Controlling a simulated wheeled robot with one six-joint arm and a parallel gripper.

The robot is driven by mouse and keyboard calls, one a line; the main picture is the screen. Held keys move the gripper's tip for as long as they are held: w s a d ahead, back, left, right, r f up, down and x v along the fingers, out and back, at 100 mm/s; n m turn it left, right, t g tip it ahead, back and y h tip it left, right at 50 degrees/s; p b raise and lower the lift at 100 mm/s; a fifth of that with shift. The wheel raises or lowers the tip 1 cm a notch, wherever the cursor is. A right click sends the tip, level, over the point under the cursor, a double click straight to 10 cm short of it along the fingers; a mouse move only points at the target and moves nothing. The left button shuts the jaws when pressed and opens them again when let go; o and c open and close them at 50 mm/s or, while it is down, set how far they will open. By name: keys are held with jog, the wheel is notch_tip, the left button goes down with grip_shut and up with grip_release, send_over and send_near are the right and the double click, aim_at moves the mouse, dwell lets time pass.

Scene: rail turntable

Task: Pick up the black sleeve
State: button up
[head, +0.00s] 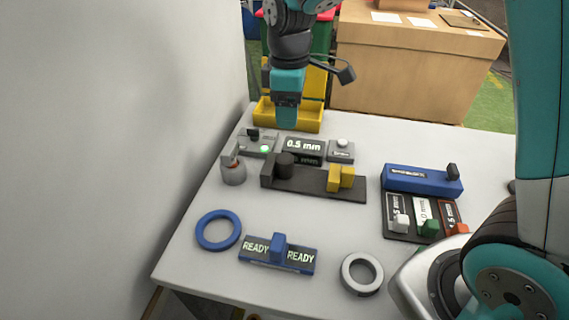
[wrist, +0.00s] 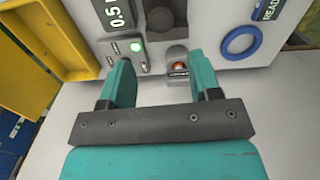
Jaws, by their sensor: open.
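The black sleeve looks to be the short dark cylinder (head: 285,166) at the left end of the dark rail base (head: 318,184) in the head view. In the wrist view a dark round shape (wrist: 163,39), likely the same cylinder, lies beyond my fingertips. My gripper (head: 287,122) hangs over the back left of the table, behind the sleeve in the head view. In the wrist view my gripper (wrist: 158,75) has its teal fingers wide apart with nothing between them. The sleeve's lower part is hard to make out.
A yellow block (head: 341,178) stands on the rail's right end. A grey cup-like holder (head: 234,172) with an orange glow is left of the rail. A 0.5 mm display (head: 304,146) stands behind it. A blue ring (head: 218,230) and READY stand (head: 278,254) lie in front.

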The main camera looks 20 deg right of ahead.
aim_at(286, 158)
notch_tip(286, 158, down, 10)
jog(key=shift+r+p, duration=0.15)
jog(key=shift+p, duration=0.25)
notch_tip(286, 158, down, 6)
jog(key=shift+w+a+r+p, duration=0.1)
jog(key=shift+a+r+p, duration=0.1)
jog(key=shift+p, duration=0.45)
jog(key=shift+c, duration=0.2)
jog(key=c, duration=0.8)
jog(key=shift+c, duration=0.2)
jog(key=shift+r, duration=0.2)
